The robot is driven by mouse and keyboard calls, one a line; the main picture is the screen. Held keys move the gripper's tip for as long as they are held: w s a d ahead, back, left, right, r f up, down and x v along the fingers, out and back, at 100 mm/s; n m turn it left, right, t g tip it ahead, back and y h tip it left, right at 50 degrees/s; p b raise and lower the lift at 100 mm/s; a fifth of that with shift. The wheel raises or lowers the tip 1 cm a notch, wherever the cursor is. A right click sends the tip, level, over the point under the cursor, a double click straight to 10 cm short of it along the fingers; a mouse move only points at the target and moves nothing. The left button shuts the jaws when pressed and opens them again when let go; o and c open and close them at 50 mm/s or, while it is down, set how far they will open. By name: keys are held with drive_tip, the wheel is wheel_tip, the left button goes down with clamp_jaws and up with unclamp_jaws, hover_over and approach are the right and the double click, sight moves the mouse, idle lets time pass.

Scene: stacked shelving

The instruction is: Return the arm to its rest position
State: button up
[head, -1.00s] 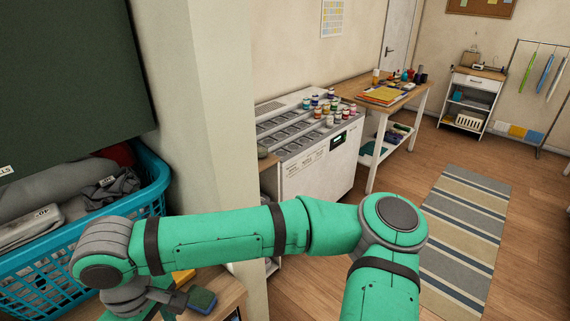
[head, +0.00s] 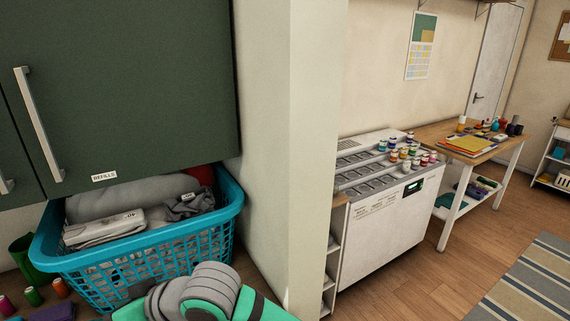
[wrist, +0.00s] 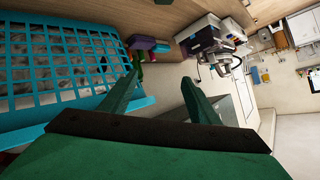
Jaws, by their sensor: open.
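My gripper (wrist: 160,92) shows in the wrist view with its two green fingers spread apart and nothing between them. The blue laundry basket (wrist: 75,42) is close by on the left of that view, beside the left finger. In the head view only part of my green and grey arm shows at the bottom, in front of the basket (head: 232,192); the fingers are out of sight there. The basket holds grey cloth and a folded light item.
A dark green cabinet (head: 120,85) hangs above the basket, next to a pale wall column (head: 285,150). A white machine (head: 385,225) with small jars and a work table (head: 450,135) stand to the right. Floor (head: 450,275) is clear in front of them.

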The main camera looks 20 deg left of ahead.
drive_tip(key=w+d+r+m+t+y, duration=0.4)
drive_tip(key=w+r+m+t+y, duration=0.2)
drive_tip(key=w+m+t+y, duration=0.3)
drive_tip(key=w+d+f+m+t+h, duration=0.3)
drive_tip(key=d+f+m+t+h, duration=0.2)
drive_tip(key=d+f+t, duration=0.15)
drive_tip(key=w+d+f+m+t+h, duration=0.3)
drive_tip(key=d+f+m+t+h, duration=0.25)
drive_tip(key=d+f, duration=0.25)
drive_tip(key=s+d+f+g+h, duration=0.1)
drive_tip(key=s+d+f+h, duration=0.7)
drive_tip(key=s+d+f, duration=0.5)
drive_tip(key=s+d+f+n+g+h, duration=0.1)
drive_tip(key=s+d+f+n, duration=0.1)
drive_tip(key=s+d, duration=0.3)
drive_tip(key=s+d+f+n+g+h, duration=0.1)
drive_tip(key=s+d+f, duration=0.3)
drive_tip(key=s, duration=0.5)
drive_tip(key=shift+d+n+h, duration=0.35)
drive_tip(key=shift+d+n, duration=0.4)
drive_tip(key=shift+d, duration=0.25)
